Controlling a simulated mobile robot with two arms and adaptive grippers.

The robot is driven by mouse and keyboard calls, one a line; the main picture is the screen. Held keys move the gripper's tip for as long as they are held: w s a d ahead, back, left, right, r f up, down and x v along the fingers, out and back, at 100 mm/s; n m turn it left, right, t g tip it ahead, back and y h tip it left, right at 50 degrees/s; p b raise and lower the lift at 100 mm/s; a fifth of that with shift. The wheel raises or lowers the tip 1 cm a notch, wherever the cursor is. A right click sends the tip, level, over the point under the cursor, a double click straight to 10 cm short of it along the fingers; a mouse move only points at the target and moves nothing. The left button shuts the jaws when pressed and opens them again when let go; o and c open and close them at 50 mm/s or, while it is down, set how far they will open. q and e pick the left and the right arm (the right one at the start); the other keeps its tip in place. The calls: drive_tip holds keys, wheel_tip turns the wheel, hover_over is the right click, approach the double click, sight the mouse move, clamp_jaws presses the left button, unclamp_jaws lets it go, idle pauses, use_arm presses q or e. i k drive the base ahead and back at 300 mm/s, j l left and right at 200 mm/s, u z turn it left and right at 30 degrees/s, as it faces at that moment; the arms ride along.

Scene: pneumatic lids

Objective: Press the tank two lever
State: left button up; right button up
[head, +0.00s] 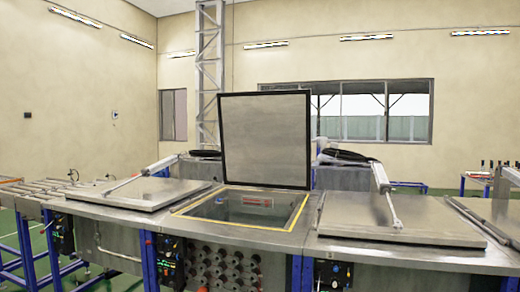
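The left tank's lid (140,194) and the right tank's lid (400,218) lie flat and closed. Dark control units sit on the tank fronts: one at the left (64,234), one left of the middle tank's front (171,262), and one below the right tank (333,274). Their levers are too small to make out, and I cannot tell which belongs to tank two. Neither of my grippers is in view.
Several round knobs or fittings (222,268) cover the middle tank's front. A roller conveyor (40,188) runs off at the left. Blue posts (150,262) stand between the tank fronts. A metal lattice column (209,70) rises behind the tanks.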

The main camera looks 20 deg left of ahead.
sight(148, 243)
drive_tip(key=u, duration=1.3)
drive_tip(key=i+u, duration=0.15)
drive_tip(key=i, duration=0.7)
drive_tip(key=i+u, duration=0.15)
drive_tip(key=i, duration=0.7)
drive_tip(key=i+l+u, duration=0.15)
drive_tip(key=i, duration=0.7)
